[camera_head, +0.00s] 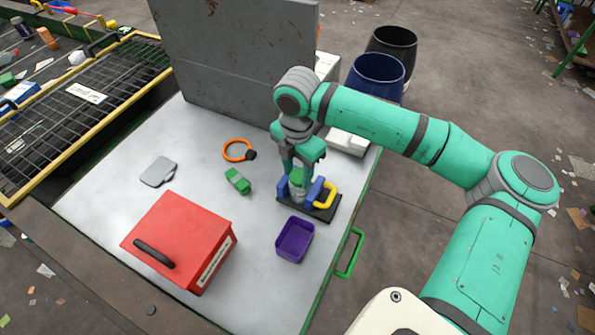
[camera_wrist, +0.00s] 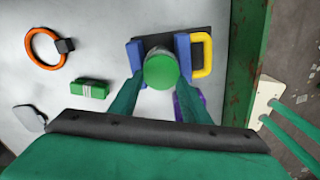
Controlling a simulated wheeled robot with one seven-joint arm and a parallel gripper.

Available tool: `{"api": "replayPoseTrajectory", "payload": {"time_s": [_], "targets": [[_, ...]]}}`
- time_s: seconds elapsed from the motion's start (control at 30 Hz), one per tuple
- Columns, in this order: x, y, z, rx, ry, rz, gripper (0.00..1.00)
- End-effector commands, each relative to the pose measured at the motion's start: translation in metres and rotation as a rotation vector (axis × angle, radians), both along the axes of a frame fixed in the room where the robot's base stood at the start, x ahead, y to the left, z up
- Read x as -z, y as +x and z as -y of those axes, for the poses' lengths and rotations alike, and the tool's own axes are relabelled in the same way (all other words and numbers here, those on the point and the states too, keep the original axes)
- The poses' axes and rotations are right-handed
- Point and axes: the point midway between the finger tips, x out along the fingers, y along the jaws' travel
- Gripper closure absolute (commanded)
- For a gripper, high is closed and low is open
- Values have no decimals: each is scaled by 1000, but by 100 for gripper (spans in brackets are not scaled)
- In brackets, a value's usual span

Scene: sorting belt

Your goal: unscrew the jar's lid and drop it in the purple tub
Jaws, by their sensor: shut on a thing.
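The jar (camera_head: 299,195) stands upright between the blue jaws of a holder (camera_head: 320,205) with a dark base and a yellow handle. Its green lid (camera_wrist: 161,69) faces up in the wrist view, and the jar's body is mostly hidden below it. My gripper (camera_head: 297,171) is directly above the holder, pointing down. Its two green fingers (camera_wrist: 160,85) are on either side of the lid, shut on it. The purple tub (camera_head: 294,240) sits on the table just in front of the holder and looks empty. In the wrist view, a finger partly hides the tub (camera_wrist: 190,100).
A red box (camera_head: 180,243) with a black handle stands at the table's front. A green block (camera_head: 237,181), an orange ring (camera_head: 238,150) and a grey flat item (camera_head: 158,172) lie left of the holder. A grey upright panel (camera_head: 238,60) closes the back.

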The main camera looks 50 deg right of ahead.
Motion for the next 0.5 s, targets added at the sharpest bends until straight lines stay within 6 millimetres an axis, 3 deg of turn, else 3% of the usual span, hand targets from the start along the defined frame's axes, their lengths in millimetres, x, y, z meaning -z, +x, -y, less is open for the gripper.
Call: {"api": "replayPoseTrajectory", "payload": {"time_s": [0.3,0.5], "targets": [[2,0,-1,-341,2,0,77],[2,1,-1,-413,2,3,77]]}}
